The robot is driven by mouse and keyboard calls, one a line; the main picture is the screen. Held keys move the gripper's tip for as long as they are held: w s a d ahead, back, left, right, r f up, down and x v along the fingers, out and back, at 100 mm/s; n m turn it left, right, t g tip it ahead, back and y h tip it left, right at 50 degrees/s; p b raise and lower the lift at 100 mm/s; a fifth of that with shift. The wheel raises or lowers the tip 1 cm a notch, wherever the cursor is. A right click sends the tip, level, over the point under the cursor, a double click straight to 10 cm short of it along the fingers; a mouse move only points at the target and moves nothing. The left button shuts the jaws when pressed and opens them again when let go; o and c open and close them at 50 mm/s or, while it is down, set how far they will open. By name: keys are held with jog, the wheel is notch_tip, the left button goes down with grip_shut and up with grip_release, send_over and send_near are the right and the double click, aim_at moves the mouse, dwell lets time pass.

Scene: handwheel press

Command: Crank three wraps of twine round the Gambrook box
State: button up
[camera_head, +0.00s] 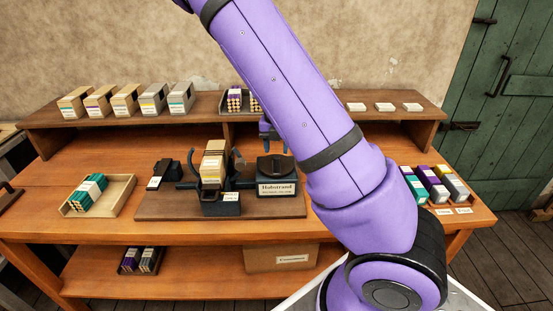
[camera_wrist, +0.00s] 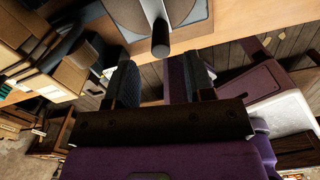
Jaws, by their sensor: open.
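A tan and grey box (camera_head: 213,160) with a pale label stands upright in the black cradle of the machine on the bench. Its lettering is too small to read as Gambrook. To its right is a dark housing (camera_head: 277,166) marked Hubstrand, with a round top. My gripper (camera_head: 272,130) is above this housing, partly hidden behind my purple arm. In the wrist view my gripper (camera_wrist: 162,85) is open and empty, its fingers apart. A dark upright crank knob (camera_wrist: 160,45) on a grey disc (camera_wrist: 190,15) lies just beyond the fingertips, apart from them.
Several boxes (camera_head: 125,101) stand on the back shelf at left. A wooden tray (camera_head: 122,192) holds teal-wrapped bundles at the left of the bench. A carton (camera_head: 282,256) is on the lower shelf.

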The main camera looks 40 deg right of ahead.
jog(key=shift+r, duration=1.6)
jog(key=shift+s+a+r+n, duration=0.1)
jog(key=shift+a+r+n, duration=0.1)
jog(key=shift+n, duration=0.1)
jog(key=s+a+r+n+t+y, duration=0.1)
jog(key=s+a+r+n+y, duration=0.1)
jog(key=s+a+r+n, duration=0.75)
jog(key=s+r+n+t+y, duration=0.15)
jog(key=r+n, duration=0.45)
jog(key=n, duration=0.8)
jog(key=s+a+r+n+t+h, duration=0.1)
jog(key=s+r+n, duration=0.3)
jog(key=s+n, duration=0.3)
jog(key=s+a+r+n+t+h, duration=0.1)
jog(key=s+r+n, duration=0.3)
jog(key=s+n, duration=0.4)
jog(key=a+n+h, duration=0.1)
jog(key=n, duration=0.4)
jog(key=shift+s+r+t, duration=0.2)
jog(key=shift+r+t, duration=0.1)
jog(key=shift+t, duration=0.05)
